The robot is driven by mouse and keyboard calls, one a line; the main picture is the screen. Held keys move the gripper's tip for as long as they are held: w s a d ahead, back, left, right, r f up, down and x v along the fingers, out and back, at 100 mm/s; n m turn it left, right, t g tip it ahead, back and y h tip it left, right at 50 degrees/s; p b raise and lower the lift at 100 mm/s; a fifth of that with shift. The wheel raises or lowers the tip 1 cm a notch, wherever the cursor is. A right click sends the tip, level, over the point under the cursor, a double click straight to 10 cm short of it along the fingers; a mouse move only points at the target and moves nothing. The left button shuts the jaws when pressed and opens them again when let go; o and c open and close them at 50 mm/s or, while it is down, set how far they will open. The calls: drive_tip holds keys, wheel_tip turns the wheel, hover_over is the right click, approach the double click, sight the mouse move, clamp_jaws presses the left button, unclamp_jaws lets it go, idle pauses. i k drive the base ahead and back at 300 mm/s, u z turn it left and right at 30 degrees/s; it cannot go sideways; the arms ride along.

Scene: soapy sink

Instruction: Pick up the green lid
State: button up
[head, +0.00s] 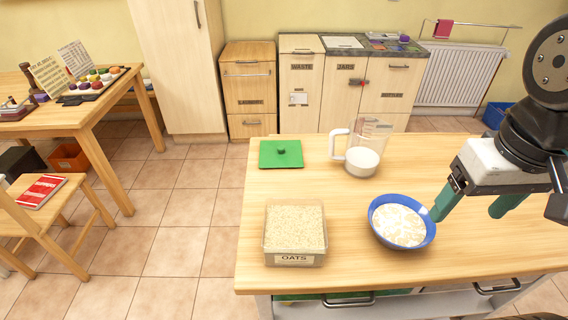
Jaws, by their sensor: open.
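The green lid (291,155) is a flat square with a small round knob in its middle. It lies flat near the far left corner of the wooden worktop (345,232). My gripper (472,208) is at the right, with two green fingers spread apart and nothing visible between them. Its left fingertip is close beside the rim of the blue bowl (376,233); I cannot tell if they touch. The gripper is well to the right of the lid and nearer the front.
An open clear container of oats (295,258) stands in front of the lid. A clear jug (370,135) with a white handle and white contents stands to the lid's right. The bowl holds pale flakes. Worktop between container, lid and jug is clear.

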sight(273, 154)
drive_tip(key=k, duration=1)
drive_tip(key=u, duration=2.05)
drive_tip(key=i, duration=1.55)
drive_tip(key=z, duration=2.5)
drive_tip(key=i, duration=0.5)
drive_tip(key=u, duration=0.05)
